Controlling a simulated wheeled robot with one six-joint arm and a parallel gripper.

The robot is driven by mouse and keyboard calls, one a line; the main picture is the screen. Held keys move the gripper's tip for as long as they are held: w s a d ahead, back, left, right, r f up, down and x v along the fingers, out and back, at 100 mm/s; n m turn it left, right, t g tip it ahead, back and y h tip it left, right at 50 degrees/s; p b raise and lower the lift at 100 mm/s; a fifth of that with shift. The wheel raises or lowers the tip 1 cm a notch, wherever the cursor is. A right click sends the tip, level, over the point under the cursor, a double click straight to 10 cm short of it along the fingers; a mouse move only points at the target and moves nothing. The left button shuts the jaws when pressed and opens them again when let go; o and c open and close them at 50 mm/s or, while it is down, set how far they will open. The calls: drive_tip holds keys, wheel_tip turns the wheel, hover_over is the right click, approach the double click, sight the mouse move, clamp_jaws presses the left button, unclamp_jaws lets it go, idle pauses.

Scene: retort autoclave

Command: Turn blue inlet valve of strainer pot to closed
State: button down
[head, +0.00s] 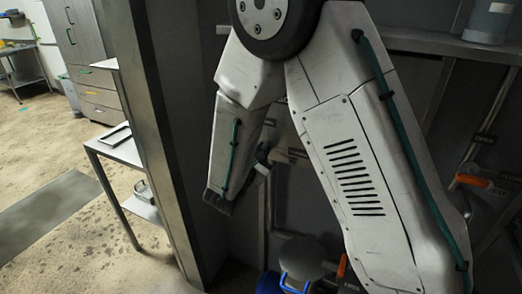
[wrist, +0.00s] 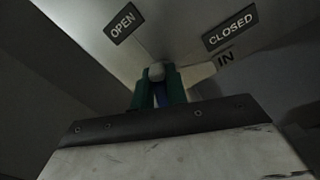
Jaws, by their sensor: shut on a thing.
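In the wrist view, my gripper (wrist: 158,84) has green fingers shut on the blue valve handle (wrist: 161,97). Only a narrow blue strip shows between the fingers, with a pale grey rounded end (wrist: 157,72) just beyond them. An OPEN label (wrist: 123,22) is up and left of the gripper. A CLOSED label (wrist: 230,29) is up and right, with an IN label (wrist: 226,58) below it. The handle sits between the two labels in this view; its exact angle is hard to tell. In the head view, my arm hides most of the valve area.
In the head view, a round blue-grey lid (head: 301,258) is low in the middle. Orange handles stand at the right (head: 472,181) and bottom (head: 342,266). A metal post (head: 158,150) and small table (head: 119,148) are left. A shelf (head: 430,42) runs along the top right.

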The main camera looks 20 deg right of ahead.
drive_tip(key=m, duration=0.6)
drive_tip(key=shift+s+d+f, duration=0.3)
drive_tip(key=shift+s+f, duration=0.05)
drive_tip(key=shift+f, duration=0.05)
drive_tip(key=m, duration=0.3)
drive_tip(key=shift+s+d+f+m, duration=0.1)
drive_tip(key=shift+f+m, duration=0.15)
drive_tip(key=shift+m, duration=0.15)
drive_tip(key=shift+f+m, duration=0.15)
drive_tip(key=shift+m, duration=0.65)
drive_tip(key=shift+f+m, duration=0.15)
drive_tip(key=shift+m, duration=0.65)
drive_tip(key=c, duration=1.4)
unclamp_jaws()
drive_tip(key=v, duration=0.7)
drive_tip(key=shift+s+a, duration=0.3)
